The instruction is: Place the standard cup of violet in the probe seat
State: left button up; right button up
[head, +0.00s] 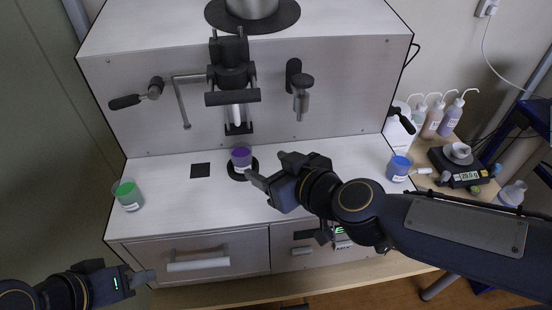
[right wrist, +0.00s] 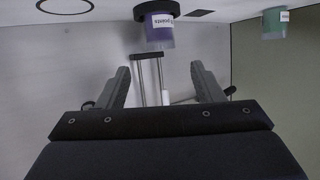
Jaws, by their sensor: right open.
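The violet cup (head: 241,157) stands upright at the dark round seat (head: 236,174) on the analyser's white deck, in front of the white probe (head: 237,114). In the right wrist view the labelled violet cup (right wrist: 160,38) lies beyond and between the fingertips, against the dark seat (right wrist: 150,10). My right gripper (head: 269,168) is open, just to the right of the cup in the head view. Both its fingers (right wrist: 164,78) are apart with nothing between them. My left gripper (head: 143,277) is at the lower left, away from the cups; its finger gap is unclear.
A green cup (head: 128,195) stands at the deck's left and a blue cup (head: 400,167) at its right. A black square (head: 200,170) lies left of the violet cup. Handles and knobs (head: 300,85) project from the front panel. Bottles (head: 432,122) and a scale (head: 465,178) are at right.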

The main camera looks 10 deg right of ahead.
jog(key=s+d, duration=0.1)
jog(key=s+d+m+g, duration=0.1)
jog(key=s+d, duration=0.1)
jog(key=s+d+f+m+g, duration=0.1)
jog(key=d, duration=0.1)
jog(key=shift+s+d+y, duration=0.25)
jog(key=shift+s+y, duration=0.05)
jog(key=shift+s, duration=0.05)
jog(key=s+d+f+m+g+h, duration=0.3)
jog(key=s+d+f+m+g, duration=0.1)
jog(key=s+d+f, duration=0.3)
jog(key=s+d+m, duration=0.1)
jog(key=s+d, duration=0.1)
jog(key=s, duration=0.1)
jog(key=shift+d+m+h, duration=0.3)
jog(key=shift+d, duration=0.05)
